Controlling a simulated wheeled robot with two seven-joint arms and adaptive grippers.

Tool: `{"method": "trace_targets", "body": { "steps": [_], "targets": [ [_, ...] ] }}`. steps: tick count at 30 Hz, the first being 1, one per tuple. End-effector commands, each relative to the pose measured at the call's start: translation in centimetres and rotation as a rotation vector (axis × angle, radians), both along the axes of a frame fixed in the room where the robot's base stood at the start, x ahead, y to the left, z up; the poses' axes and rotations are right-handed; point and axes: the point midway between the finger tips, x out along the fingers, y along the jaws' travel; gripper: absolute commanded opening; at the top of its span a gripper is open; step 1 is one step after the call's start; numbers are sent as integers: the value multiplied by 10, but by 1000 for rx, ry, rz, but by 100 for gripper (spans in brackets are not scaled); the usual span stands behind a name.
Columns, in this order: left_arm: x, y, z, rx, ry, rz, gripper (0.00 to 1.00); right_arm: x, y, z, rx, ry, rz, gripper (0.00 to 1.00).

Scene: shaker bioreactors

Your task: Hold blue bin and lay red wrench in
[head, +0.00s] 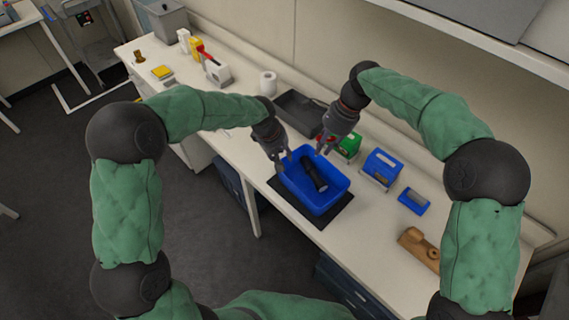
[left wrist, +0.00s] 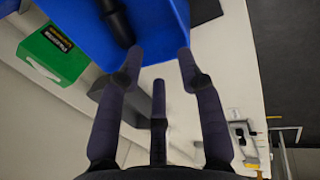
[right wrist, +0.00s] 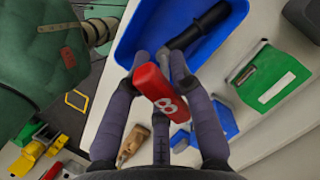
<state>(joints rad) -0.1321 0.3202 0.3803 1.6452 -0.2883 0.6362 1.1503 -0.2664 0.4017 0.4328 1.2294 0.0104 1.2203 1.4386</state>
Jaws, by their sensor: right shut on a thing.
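The blue bin (head: 329,200) stands on a dark mat (head: 335,219) on the bench. A black torch-like object (head: 313,174) lies in it. My left gripper (head: 281,163) is at the bin's left rim. In the left wrist view its fingers (left wrist: 163,52) are spread at the bin's edge (left wrist: 172,35); firm contact is unclear. My right gripper (head: 323,149) is above the bin's far right side.
A dark tray (head: 298,108) lies behind the bin. A green box (head: 349,146), a blue box (head: 383,168) and a small blue bin (head: 413,201) stand to the right, with a brown wooden object (head: 418,248) nearer.

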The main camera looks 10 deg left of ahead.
Motion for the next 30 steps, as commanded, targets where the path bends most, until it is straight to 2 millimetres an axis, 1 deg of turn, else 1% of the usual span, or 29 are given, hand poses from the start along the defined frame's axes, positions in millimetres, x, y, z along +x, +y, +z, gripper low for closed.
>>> {"method": "trace_targets", "body": {
  "steps": [1,2,6,10,13,17,24,30],
  "targets": [
    [-10,-8,3,27,31,-5,37,0,0,0,0,0,0,0],
    [-16,-10,4,42,51,-3,37,0,0,0,0,0,0,0],
    [-34,-16,7,108,110,11,37,0,0,0,0,0,0,0],
    [-41,-17,7,136,133,19,37,0,0,0,0,0,0,0],
    [-42,-17,1,142,139,22,37,0,0,0,0,0,0,0],
    [-41,-18,-15,141,140,22,37,0,0,0,0,0,0,0],
    [-38,-20,-56,141,140,22,37,0,0,0,0,0,0,0],
    [-36,-22,-87,140,140,22,37,0,0,0,0,0,0,0]
  ]
}}
